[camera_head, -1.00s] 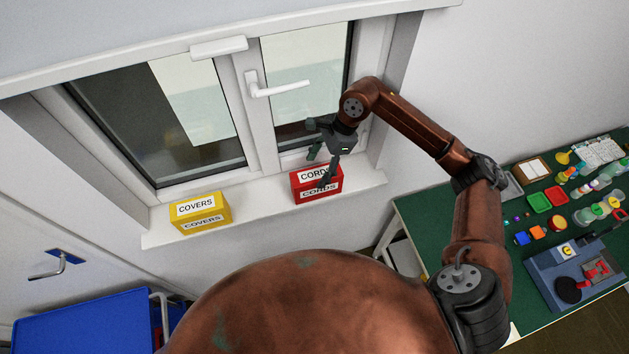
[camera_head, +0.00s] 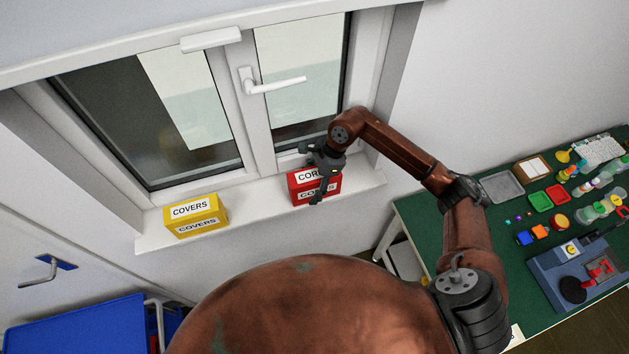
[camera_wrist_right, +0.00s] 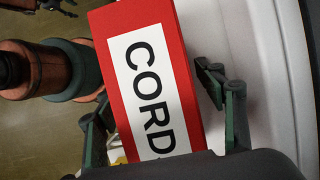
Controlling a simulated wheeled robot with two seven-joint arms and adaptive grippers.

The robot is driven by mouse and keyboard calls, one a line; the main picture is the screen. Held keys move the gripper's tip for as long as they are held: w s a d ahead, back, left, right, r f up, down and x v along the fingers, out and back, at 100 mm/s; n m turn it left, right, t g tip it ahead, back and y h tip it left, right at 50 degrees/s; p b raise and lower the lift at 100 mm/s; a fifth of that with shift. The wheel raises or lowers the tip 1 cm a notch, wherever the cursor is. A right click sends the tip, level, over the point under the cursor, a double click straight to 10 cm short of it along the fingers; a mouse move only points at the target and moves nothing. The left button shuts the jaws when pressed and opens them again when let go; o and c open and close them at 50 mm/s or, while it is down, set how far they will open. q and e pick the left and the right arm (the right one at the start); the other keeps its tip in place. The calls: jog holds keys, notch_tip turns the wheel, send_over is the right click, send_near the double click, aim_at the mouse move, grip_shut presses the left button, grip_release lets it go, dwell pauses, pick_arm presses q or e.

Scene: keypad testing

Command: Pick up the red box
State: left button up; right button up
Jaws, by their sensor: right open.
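The red box (camera_head: 303,192) with white CORDS labels stands on the white window sill, toward its right end. My right gripper (camera_head: 313,176) is at the box from above, and its finger covers part of the box's front. In the right wrist view the red box (camera_wrist_right: 187,70) fills the middle, label up close. The right gripper (camera_wrist_right: 160,110) is open there, with one green finger on each side of the box. I cannot tell whether the fingers touch it. My left gripper is not in view.
A yellow COVERS box (camera_head: 195,214) stands on the sill (camera_head: 255,217) to the left, with clear sill between. The window handle (camera_head: 272,85) juts out above. A green table (camera_head: 480,250) with trays and small parts is at the right. A blue cabinet (camera_head: 80,325) is at lower left.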

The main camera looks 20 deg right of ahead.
jog(key=shift+x, duration=0.85)
jog(key=shift+c, duration=0.2)
jog(key=shift+r, duration=0.1)
jog(key=c, duration=1.4)
